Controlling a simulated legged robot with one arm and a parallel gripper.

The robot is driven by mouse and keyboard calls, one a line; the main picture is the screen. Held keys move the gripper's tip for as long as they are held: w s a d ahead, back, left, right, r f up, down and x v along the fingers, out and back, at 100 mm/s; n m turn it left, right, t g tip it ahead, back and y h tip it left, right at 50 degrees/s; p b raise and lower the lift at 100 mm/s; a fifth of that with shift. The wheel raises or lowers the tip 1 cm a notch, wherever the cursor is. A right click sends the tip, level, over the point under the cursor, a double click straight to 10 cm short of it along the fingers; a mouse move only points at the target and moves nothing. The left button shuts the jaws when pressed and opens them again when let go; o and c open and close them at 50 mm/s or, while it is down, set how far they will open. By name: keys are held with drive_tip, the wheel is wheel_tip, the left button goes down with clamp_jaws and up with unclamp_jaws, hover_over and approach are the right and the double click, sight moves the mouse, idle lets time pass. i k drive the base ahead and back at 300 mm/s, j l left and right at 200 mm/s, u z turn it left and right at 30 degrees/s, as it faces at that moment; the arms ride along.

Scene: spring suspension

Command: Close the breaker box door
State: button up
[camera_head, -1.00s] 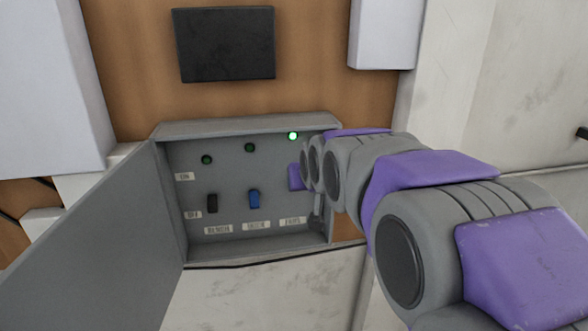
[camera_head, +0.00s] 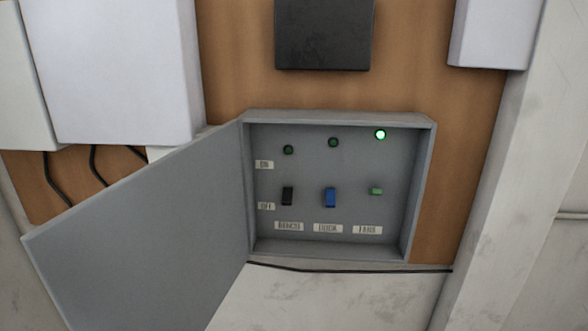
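The grey breaker box (camera_head: 423,190) is fixed to the wooden panel on the wall. Its door (camera_head: 150,245) is hinged on the left side and stands wide open, swung out toward the lower left. Inside are a black switch (camera_head: 288,196), a blue switch (camera_head: 330,197) and a small green switch (camera_head: 376,191). The light above the green switch (camera_head: 380,134) glows bright green; the other two lights are dark green. My gripper and arm are out of view.
A black panel (camera_head: 324,35) hangs above the box. White boxes (camera_head: 115,70) are at the upper left, and another (camera_head: 492,35) is at the upper right. Dark cables (camera_head: 95,168) hang at the left. The space before the box opening and right of it looks clear.

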sight(160, 247)
drive_tip(key=j+z, duration=0.1)
drive_tip(key=j, duration=0.35)
drive_tip(key=k+j, duration=0.15)
drive_tip(key=j, duration=0.25)
drive_tip(key=j+z, duration=0.15)
drive_tip(key=j, duration=0.3)
drive_tip(key=j+z, duration=0.1)
drive_tip(key=j, duration=0.3)
drive_tip(key=k+j, duration=0.15)
drive_tip(key=j, duration=0.25)
drive_tip(key=j+z, duration=0.15)
drive_tip(key=j, duration=0.25)
drive_tip(key=k+j, duration=0.1)
drive_tip(key=k, duration=0.25)
drive_tip(key=k+j+z, duration=0.1)
drive_tip(key=k, duration=0.3)
